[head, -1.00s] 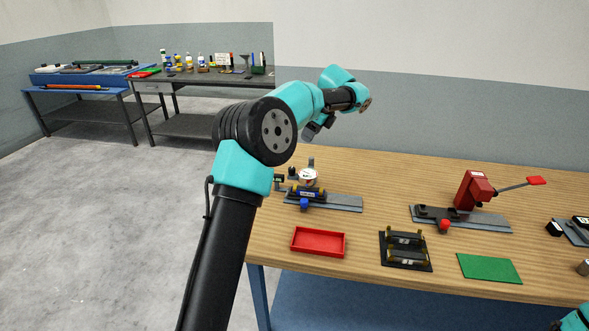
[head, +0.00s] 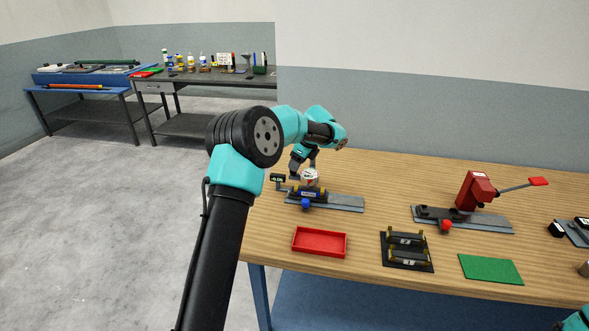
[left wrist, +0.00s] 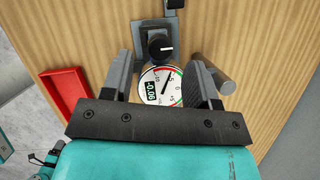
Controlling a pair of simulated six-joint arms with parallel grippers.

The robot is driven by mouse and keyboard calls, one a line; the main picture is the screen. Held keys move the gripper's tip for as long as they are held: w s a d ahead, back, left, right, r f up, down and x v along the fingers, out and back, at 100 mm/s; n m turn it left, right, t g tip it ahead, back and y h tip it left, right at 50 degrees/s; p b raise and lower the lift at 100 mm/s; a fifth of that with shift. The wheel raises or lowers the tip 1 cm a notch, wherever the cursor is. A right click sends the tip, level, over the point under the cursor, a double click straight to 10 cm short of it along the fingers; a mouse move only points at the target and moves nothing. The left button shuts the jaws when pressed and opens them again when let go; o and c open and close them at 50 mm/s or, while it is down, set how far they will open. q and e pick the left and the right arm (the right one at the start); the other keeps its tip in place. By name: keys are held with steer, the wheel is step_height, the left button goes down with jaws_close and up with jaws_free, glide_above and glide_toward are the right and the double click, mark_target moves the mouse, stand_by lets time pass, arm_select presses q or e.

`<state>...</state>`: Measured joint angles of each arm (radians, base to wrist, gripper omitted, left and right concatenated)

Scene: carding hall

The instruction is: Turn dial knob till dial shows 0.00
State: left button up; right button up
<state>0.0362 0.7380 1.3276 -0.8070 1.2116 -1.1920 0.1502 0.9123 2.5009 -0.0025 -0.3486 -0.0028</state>
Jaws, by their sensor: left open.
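A round white dial gauge (head: 310,178) stands on a grey fixture at the back left of the bench. A black knob with a white mark (left wrist: 161,46) sits just beyond the face. My left gripper (head: 303,170) is open above the gauge, pointing down. In the wrist view its fingers are on either side of the face, with no clear contact. My right gripper is out of view.
A small green-digit display (head: 277,178) stands left of the gauge. A blue knob (head: 305,204) is at the fixture's front. A red tray (head: 319,242), black rack (head: 406,250) and green mat (head: 491,269) lie nearer. A red lever press (head: 474,190) stands to the right.

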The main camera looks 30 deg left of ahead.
arm_select(q)
steer(key=shift+x, duration=1.85)
steer(key=shift+c, duration=0.5)
steer(key=c, duration=0.8)
steer(key=shift+n, duration=0.4)
steer(key=shift+w+n+g+h, duration=0.1)
steer(key=shift+n+g+h, duration=0.3)
steer(key=shift+n, duration=0.9)
steer(key=shift+w+n+g+h, duration=0.1)
steer(key=shift+n+g, duration=0.6)
steer(key=shift+n, duration=0.6)
